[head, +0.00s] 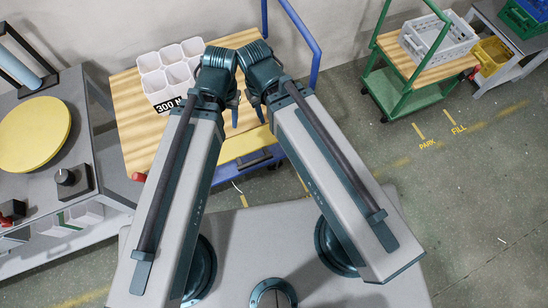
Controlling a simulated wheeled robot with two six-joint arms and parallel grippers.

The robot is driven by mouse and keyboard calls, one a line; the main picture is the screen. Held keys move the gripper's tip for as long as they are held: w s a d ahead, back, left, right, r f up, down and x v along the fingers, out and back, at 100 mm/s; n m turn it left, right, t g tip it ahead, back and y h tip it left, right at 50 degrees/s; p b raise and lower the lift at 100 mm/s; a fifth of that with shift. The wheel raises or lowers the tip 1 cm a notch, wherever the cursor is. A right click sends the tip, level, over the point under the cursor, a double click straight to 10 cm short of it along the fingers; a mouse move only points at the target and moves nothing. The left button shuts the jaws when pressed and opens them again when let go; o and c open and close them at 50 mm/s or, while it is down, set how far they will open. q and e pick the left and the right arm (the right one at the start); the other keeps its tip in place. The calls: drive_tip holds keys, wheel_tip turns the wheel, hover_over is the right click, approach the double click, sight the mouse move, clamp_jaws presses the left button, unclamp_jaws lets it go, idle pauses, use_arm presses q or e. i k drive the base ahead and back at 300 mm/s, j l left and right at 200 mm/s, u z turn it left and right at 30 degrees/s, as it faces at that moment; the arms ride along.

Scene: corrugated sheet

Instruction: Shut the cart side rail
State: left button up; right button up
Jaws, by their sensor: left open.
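The cart with a wooden top (136,128) stands ahead of me, with a blue frame handle (305,35) at its right end. A yellow rail (245,144) runs along the cart's near edge, partly hidden behind my arms; I cannot tell its exact angle. A red knob (139,177) sits at the near left corner. My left gripper (212,108) is open and points down over the cart top, on the far side of the yellow rail. My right gripper (258,108) is close beside it, mostly hidden by its own arm. Neither visibly touches the rail.
A white multi-cell container (170,68) with a "300" label stands on the cart top, just left of my grippers. A grey workbench with a yellow disc (34,134) is at left. A green cart (395,90) stands at back right.

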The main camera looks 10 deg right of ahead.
sight(235, 147)
drive_tip(key=k+l+z, duration=0.25)
drive_tip(key=k, duration=0.2)
drive_tip(key=k+l+z, duration=0.2)
drive_tip(key=k, duration=0.2)
drive_tip(key=k+l+z, duration=0.25)
drive_tip(key=k, duration=0.15)
